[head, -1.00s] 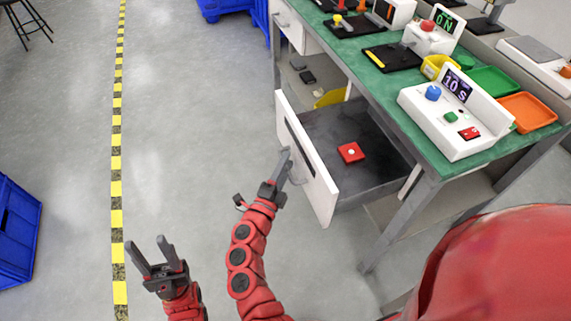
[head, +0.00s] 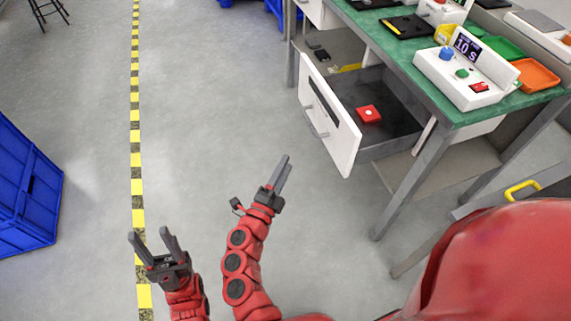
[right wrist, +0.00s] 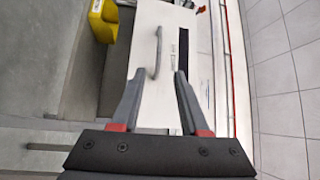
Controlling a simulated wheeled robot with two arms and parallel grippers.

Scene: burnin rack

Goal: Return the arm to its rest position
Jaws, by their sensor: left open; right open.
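My right gripper (head: 280,175) is open and empty over the floor, to the left of the open drawer (head: 330,122) and apart from it. In the right wrist view, my right gripper (right wrist: 156,98) has its two fingers spread, with the drawer's white front and its handle (right wrist: 158,50) beyond them. My left gripper (head: 156,248) is open and empty, lower left over the floor near the striped line. A red block with a pale round top (head: 369,114) lies inside the drawer.
The green-topped bench (head: 440,112) holds a white timer box (head: 470,75) reading 10 S, with green (head: 500,46) and orange (head: 537,76) trays. A blue crate (head: 25,190) stands at the left.

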